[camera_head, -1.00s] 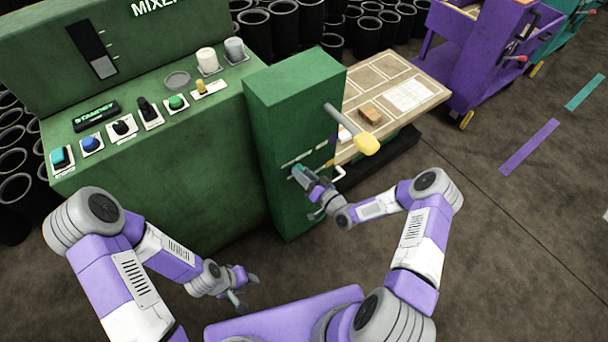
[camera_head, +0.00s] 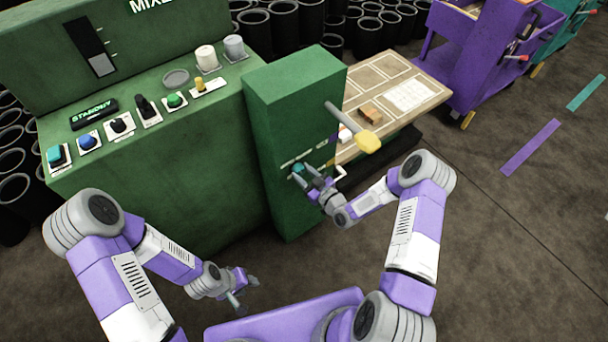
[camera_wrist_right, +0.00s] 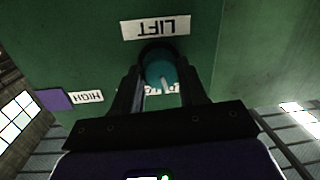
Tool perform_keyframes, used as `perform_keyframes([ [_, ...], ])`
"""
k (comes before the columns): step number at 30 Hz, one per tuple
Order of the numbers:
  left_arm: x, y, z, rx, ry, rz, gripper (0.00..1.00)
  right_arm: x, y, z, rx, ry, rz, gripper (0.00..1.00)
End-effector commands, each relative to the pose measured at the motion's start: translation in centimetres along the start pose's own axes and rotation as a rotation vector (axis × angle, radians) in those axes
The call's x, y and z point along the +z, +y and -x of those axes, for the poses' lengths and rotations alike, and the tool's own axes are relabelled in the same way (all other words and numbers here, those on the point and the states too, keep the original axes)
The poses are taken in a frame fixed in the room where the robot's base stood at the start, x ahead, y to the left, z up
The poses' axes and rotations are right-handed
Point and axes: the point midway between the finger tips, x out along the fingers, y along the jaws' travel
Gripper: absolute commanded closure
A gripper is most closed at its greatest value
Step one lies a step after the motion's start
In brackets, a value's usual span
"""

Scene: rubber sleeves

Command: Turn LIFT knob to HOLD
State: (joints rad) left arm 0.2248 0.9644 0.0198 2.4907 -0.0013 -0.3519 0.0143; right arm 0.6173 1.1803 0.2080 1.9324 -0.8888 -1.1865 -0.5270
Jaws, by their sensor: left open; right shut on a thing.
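The LIFT knob (camera_wrist_right: 160,70) is teal with a pale pointer line. It sits on the side of the green cabinet (camera_head: 293,95), and its LIFT label (camera_wrist_right: 156,27) reads upside down in the right wrist view. My right gripper (camera_head: 307,173) is at the knob, and its fingers (camera_wrist_right: 160,90) lie on both sides of it, shut on it. Another label (camera_wrist_right: 162,89) lies partly hidden between the fingers. My left gripper (camera_head: 240,290) is open and empty, low in front of the machine.
The green machine panel (camera_head: 130,125) at left carries several buttons and switches. A yellow-ended lever (camera_head: 366,141) projects from the cabinet above my right gripper. A wooden work table (camera_head: 400,75) is behind it. A purple cart (camera_head: 480,60) stands at the back right. Open floor lies right.

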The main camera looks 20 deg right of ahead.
Motion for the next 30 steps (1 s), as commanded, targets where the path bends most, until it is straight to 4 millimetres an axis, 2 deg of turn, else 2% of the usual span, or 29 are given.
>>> perform_keyframes([
  [12,-0.03,-0.24,-0.65,0.0,0.0,0.0,0.57,0.05,-0.14,0.03,0.013,-0.021,0.228,0.88],
  [30,-0.03,-0.27,-0.74,0.0,0.0,0.0,0.57,0.1,-0.1,0.09,0.016,-0.027,0.275,0.88],
])
